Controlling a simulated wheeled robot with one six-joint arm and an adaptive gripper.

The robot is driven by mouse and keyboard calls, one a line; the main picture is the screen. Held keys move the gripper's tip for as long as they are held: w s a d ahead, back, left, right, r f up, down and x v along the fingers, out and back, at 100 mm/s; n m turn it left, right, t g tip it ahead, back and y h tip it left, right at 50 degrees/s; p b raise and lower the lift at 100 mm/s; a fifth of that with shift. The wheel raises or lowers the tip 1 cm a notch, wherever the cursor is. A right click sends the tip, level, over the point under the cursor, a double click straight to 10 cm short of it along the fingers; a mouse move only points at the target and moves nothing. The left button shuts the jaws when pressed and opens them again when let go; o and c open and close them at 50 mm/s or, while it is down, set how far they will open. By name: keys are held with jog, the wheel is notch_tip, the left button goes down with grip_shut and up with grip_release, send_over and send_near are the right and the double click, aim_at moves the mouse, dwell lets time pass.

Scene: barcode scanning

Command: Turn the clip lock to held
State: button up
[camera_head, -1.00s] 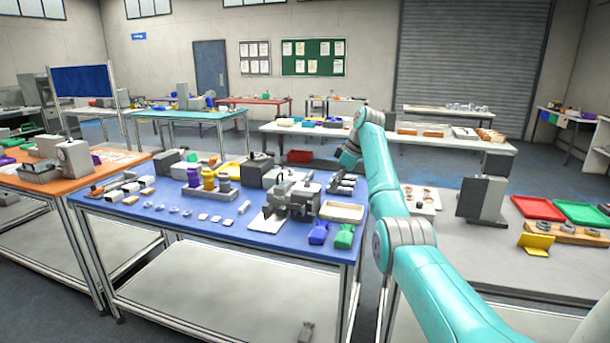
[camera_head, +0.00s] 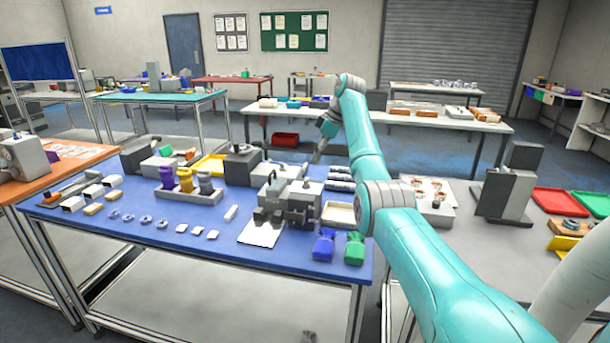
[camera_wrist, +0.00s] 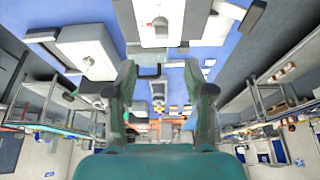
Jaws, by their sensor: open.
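I cannot pick out the clip lock for certain, nor read its setting. A grey block-shaped fixture (camera_head: 292,207) stands at the middle front of the blue table (camera_head: 170,258), with a white sheet (camera_head: 261,233) beside it. My gripper (camera_wrist: 160,74) is open and empty in the wrist view, its two fingers apart. In the head view my arm reaches from the lower right, and its end is above the far edge of the blue table, behind the fixture. The wrist view also shows a white block-like device (camera_wrist: 88,52) on a blue surface, beyond the fingers.
A cream tray (camera_head: 339,214) is right of the fixture. Another bench with a grey stand (camera_head: 508,185) is at right.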

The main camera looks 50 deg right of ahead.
aim_at(306, 179)
jog(key=x, duration=0.9)
jog(key=shift+w+f, duration=0.1)
jog(key=shift+f, duration=0.2)
jog(key=shift+c, duration=0.3)
grip_shut()
